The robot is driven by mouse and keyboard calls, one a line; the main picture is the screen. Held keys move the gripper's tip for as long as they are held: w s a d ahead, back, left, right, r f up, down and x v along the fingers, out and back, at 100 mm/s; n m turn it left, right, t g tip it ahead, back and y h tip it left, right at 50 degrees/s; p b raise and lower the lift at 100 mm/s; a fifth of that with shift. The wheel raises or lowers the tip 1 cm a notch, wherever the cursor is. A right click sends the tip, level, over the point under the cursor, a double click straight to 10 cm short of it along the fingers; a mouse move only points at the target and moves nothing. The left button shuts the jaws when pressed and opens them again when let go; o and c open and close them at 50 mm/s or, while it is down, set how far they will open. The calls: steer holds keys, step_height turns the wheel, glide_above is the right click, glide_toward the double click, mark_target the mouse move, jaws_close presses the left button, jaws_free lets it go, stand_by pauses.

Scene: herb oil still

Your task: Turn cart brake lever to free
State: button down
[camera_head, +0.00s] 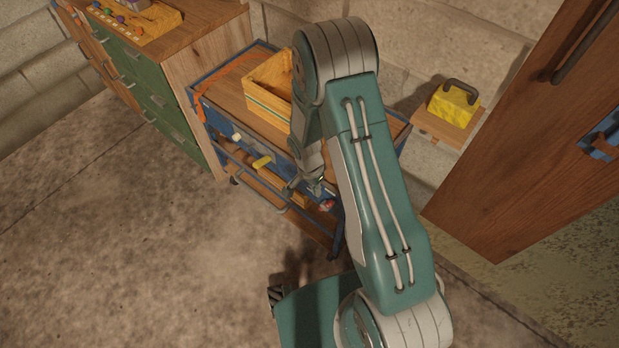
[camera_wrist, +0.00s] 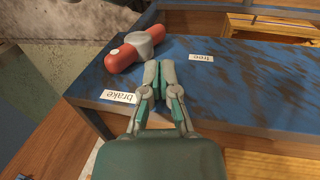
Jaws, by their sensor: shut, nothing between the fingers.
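The brake lever (camera_wrist: 122,59) is a red bar through a round grey hub (camera_wrist: 145,42) on the cart's blue panel (camera_wrist: 235,85). Its longer end, with a white spot, points to the lower left in the wrist view. A "brake" label (camera_wrist: 118,96) lies below that end, and a "free" label (camera_wrist: 201,58) lies right of the hub. My gripper (camera_wrist: 160,72) is shut and empty, its fingertips just below the hub; I cannot tell whether they touch it. In the head view a small red part of the lever (camera_head: 327,205) shows beside my gripper (camera_head: 317,190).
The cart carries a wooden box (camera_head: 268,90) on top. A green-drawered cabinet (camera_head: 140,75) stands left, a yellow block (camera_head: 455,104) right. The floor in front is clear.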

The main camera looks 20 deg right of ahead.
mark_target(326, 206)
steer(key=shift+s+d+f, duration=0.35)
steer(key=shift+s+d, duration=0.15)
steer(key=shift+s, duration=0.3)
steer(key=shift+s+a+f, duration=0.1)
steer(key=shift+s, duration=0.1)
steer(key=shift+d, duration=0.2)
